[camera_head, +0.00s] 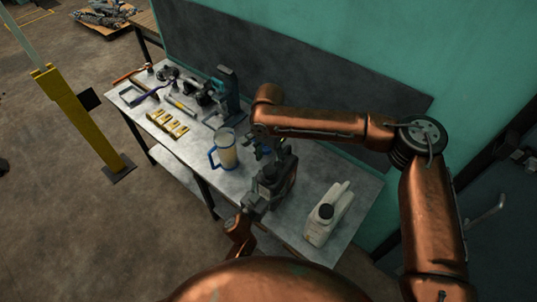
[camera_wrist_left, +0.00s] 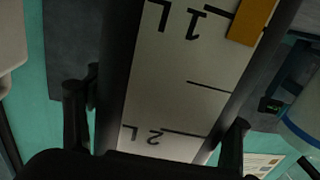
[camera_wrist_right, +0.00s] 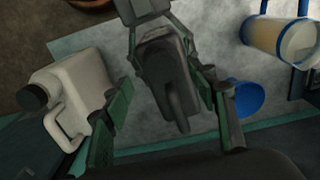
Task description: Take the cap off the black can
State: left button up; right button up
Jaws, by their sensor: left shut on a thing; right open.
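The black can (camera_head: 272,182) stands upright near the front edge of the bench. In the left wrist view its side (camera_wrist_left: 185,80) fills the middle, with a pale scale strip marked 1 L and 2 L. My left gripper (camera_head: 250,204) is shut on the can's lower side, with a finger on each side of it. In the right wrist view the can (camera_wrist_right: 168,75) shows from above, with its handle. My right gripper (camera_wrist_right: 165,98) is open above it, its fingers spread to either side in the picture. I cannot clearly make out the cap on the dark top.
A white canister (camera_head: 322,222) with a black cap stands to the right. A clear jug with blue handle (camera_head: 226,152) stands left of the can. A blue cup or funnel (camera_wrist_right: 245,98) is behind it. Yellow blocks (camera_head: 168,122) and tools lie farther left on the bench.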

aim_at(269, 170)
jog(key=shift+f, duration=2.35)
jog(key=shift+c, duration=0.5)
